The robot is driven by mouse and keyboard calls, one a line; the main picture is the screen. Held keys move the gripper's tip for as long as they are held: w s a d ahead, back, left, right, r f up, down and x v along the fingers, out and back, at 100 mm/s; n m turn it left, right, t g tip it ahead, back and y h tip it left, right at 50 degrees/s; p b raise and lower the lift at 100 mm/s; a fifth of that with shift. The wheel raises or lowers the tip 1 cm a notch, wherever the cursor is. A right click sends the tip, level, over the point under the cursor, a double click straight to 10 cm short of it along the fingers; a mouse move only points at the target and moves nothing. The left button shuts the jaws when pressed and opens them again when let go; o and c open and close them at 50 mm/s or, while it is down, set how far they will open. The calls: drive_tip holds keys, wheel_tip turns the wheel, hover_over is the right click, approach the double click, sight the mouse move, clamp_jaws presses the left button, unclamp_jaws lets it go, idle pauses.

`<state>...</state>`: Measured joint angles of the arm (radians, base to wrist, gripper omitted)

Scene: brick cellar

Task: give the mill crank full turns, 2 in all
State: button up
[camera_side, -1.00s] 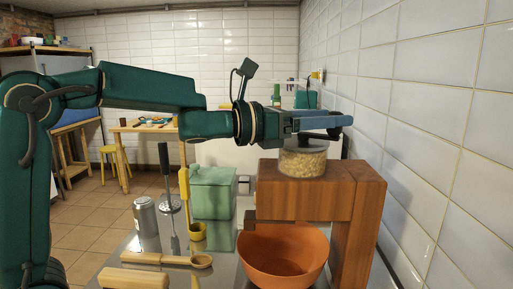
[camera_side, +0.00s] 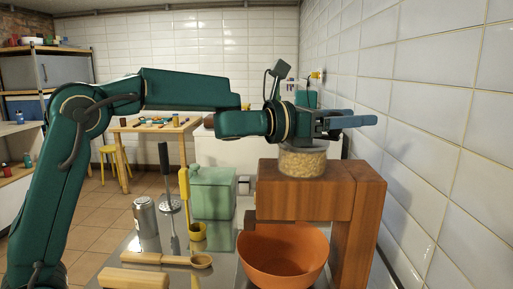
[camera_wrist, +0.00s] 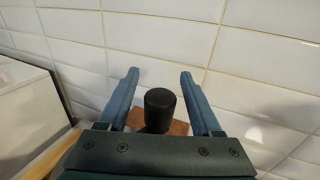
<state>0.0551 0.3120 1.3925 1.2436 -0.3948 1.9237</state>
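The mill is a wooden block stand (camera_side: 360,205) with a round glass hopper of grain (camera_side: 302,163) on top. The crank's black knob (camera_wrist: 160,108) shows in the wrist view. My gripper (camera_wrist: 159,76) is open, with one blue finger on each side of the knob and a visible gap to both. In the side view my gripper (camera_side: 350,121) is above the hopper and reaches past it to the right. The crank arm is mostly hidden there by the gripper and the hopper. An orange bowl (camera_side: 283,255) stands under the mill's overhang.
A green canister (camera_side: 212,192), a grey can (camera_side: 146,216), a masher (camera_side: 166,180), a yellow-handled tool (camera_side: 185,200) and a wooden spoon (camera_side: 165,259) stand or lie left of the mill. A white tiled wall (camera_side: 440,120) is close on the right.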

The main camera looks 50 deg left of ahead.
clamp_jaws()
drive_tip(key=shift+s, duration=0.1)
drive_tip(key=s+d+m+g+h, duration=0.1)
drive_tip(key=s+m+g+h, duration=0.6)
drive_tip(key=m+g+h, duration=0.3)
drive_tip(key=shift+m+g, duration=0.4)
drive_tip(key=shift+g, duration=0.9)
drive_tip(key=shift+d+r, duration=0.1)
drive_tip(key=shift+o, duration=0.6)
unclamp_jaws()
